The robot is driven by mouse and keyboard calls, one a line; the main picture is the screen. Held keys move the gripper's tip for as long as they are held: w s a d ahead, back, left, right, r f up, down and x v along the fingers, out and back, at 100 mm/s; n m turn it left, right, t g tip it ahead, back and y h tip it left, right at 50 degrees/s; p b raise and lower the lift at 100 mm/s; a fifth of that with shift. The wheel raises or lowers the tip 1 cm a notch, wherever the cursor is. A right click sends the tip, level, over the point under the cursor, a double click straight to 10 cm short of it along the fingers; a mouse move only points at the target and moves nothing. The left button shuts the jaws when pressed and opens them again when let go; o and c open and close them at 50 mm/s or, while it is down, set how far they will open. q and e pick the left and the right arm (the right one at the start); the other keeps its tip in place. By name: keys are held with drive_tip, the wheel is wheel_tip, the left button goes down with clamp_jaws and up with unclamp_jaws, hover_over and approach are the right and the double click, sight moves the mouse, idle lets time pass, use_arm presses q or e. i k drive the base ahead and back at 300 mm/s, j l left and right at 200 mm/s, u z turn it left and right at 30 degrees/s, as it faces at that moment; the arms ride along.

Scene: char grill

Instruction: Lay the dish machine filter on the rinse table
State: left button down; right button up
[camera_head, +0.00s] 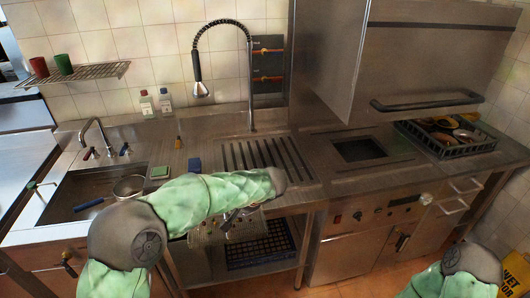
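My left arm crosses the front of the steel rinse table (215,135). Part of what looks like my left gripper (232,219) shows just below the forearm, at the table's front edge; its fingers are mostly hidden. A grey perforated piece (205,236), possibly the dish machine filter, shows beside it below the table edge. I cannot tell whether the gripper holds it. The table has a ridged drain area (265,155) with bare steel to its left. My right arm is at the bottom right; its gripper is out of view.
A sink (88,190) holds a blue-handled strainer (128,187). A green sponge (160,172), a blue block (195,165) and a small brown bottle (178,142) stand near it. The hood machine (420,50) and a crate of dishes (447,135) are at right. A spray hose (198,75) hangs above.

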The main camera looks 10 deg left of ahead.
sight(262, 161)
drive_tip(key=i, duration=1.45)
